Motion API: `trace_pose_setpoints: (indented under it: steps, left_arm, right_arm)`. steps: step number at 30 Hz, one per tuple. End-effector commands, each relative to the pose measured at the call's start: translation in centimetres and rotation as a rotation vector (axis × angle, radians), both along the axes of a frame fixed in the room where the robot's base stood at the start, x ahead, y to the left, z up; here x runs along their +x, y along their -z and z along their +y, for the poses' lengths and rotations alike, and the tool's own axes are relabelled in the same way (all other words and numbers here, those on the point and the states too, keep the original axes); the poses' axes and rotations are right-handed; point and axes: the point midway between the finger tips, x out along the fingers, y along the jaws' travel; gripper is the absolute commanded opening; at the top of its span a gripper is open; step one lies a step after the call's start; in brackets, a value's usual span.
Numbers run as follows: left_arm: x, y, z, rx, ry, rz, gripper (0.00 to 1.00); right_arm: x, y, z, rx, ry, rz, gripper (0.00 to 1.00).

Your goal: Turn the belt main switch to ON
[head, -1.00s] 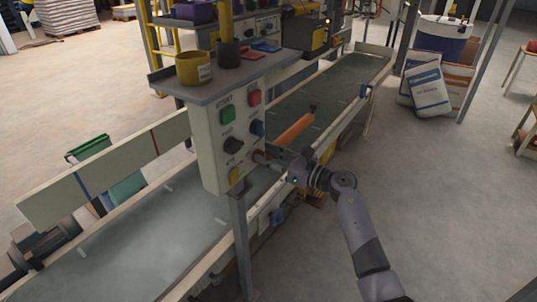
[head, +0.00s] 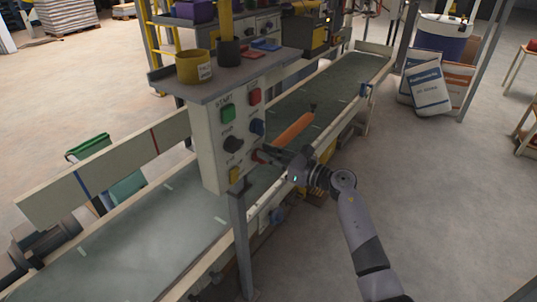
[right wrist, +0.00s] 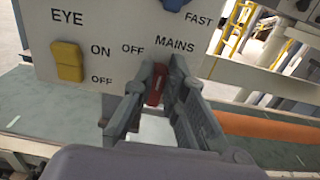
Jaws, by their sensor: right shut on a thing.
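The red main switch (right wrist: 155,85) sits on the control box under the word MAINS in the right wrist view. Its handle stands roughly upright there, with an OFF label to its upper left; any ON label of its own is hidden. My right gripper (right wrist: 152,100) is shut on the red handle, one finger on each side. In the head view the red switch (head: 259,156) shows low on the right part of the panel, partly covered by my right gripper (head: 268,159). My left gripper is not in view.
The control box (head: 207,140) carries a green START button (head: 228,113), other knobs and a yellow EYE switch (right wrist: 67,60) left of the red one. A belt conveyor (head: 150,240) runs behind and below it. An orange bar (head: 293,131) lies beyond my gripper.

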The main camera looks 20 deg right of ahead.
Motion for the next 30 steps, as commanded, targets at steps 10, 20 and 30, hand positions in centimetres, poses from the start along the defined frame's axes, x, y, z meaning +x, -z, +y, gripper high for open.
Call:
trace_pose_setpoints:
  steps: [10,20,30]
  left_arm:
    - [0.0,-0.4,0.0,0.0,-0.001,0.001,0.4]
    - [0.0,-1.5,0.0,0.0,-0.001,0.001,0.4]
    - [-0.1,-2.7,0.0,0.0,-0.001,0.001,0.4]
  right_arm:
    - [0.1,0.0,-0.2,0.059,0.001,0.05,0.0]
    - [0.4,0.1,-0.6,0.262,0.0,0.21,0.0]
    - [0.8,0.4,-1.0,0.519,0.001,0.41,0.0]
